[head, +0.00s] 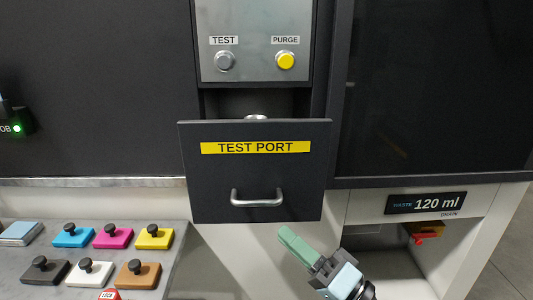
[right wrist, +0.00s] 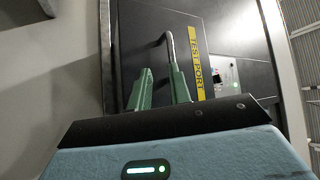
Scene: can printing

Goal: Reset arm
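My right gripper (head: 287,238) has green fingers and sits just below and to the right of the TEST PORT drawer front (head: 220,175) in the head view. In the right wrist view its two fingers (right wrist: 160,72) stand apart with nothing between them, so it is open and empty. The drawer's metal handle (head: 257,201) is up and to the left of the fingertips in the head view, apart from them. The handle (right wrist: 168,40) also shows beyond the fingers in the right wrist view. My left gripper is not in view.
A panel above has a grey TEST button (head: 225,61) and a yellow PURGE button (head: 285,60). Coloured blocks with black knobs, such as the magenta one (head: 113,239), sit on a grey shelf at lower left. A WASTE display (head: 426,204) reads 120 ml at right.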

